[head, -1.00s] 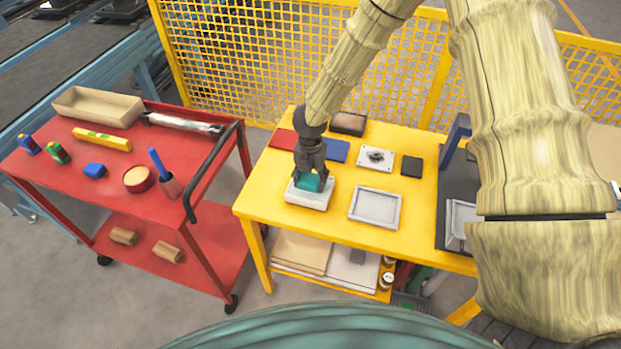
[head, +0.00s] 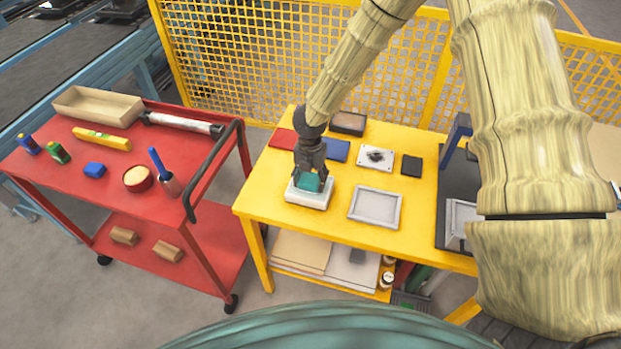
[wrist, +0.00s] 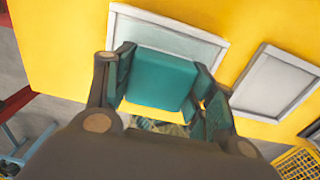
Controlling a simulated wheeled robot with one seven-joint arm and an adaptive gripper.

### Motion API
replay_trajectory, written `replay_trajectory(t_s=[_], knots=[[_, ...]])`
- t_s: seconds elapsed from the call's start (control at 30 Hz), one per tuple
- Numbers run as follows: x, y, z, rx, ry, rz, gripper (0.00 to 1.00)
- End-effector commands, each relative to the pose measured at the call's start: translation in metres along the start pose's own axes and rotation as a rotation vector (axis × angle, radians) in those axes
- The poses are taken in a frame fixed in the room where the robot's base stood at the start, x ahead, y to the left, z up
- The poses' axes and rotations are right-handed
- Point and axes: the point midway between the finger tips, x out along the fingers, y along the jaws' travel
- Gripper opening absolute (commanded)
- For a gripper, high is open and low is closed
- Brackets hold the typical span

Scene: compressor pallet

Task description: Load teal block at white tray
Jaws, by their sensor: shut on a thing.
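The teal block (head: 310,182) is between the fingers of my gripper (head: 310,172), which is shut on it. In the wrist view the block (wrist: 162,80) fills the space between the two fingertips (wrist: 160,85). The white tray (head: 299,198) lies on the yellow table under the block. In the wrist view the tray's rim (wrist: 170,22) shows beyond the block. The block is over or inside the tray; I cannot tell whether it touches the tray floor. My gripper hides part of the tray.
A grey-white tray (head: 375,224) lies to the right on the yellow table (head: 335,228). Red and blue (head: 336,150) flat pieces, a brown box (head: 348,122), a white plate (head: 376,156) and a dark square (head: 411,165) lie behind. A red cart (head: 90,190) stands left.

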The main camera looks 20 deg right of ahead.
Motion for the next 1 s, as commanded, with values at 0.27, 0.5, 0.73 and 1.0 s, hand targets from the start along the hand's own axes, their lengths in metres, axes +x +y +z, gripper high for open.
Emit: replay_trajectory(t_s=[0.27, 0.5, 0.73, 1.0], knots=[[0.001, -0.001, -0.001, 0.0, 0.002, -0.001, 0.36], [-0.011, -0.001, -0.001, 0.0, 0.002, -0.001, 0.36], [-0.025, -0.001, 0.0, 0.001, 0.001, -0.001, 0.36], [-0.042, 0.0, 0.0, 0.0, 0.001, 0.0, 0.36]])
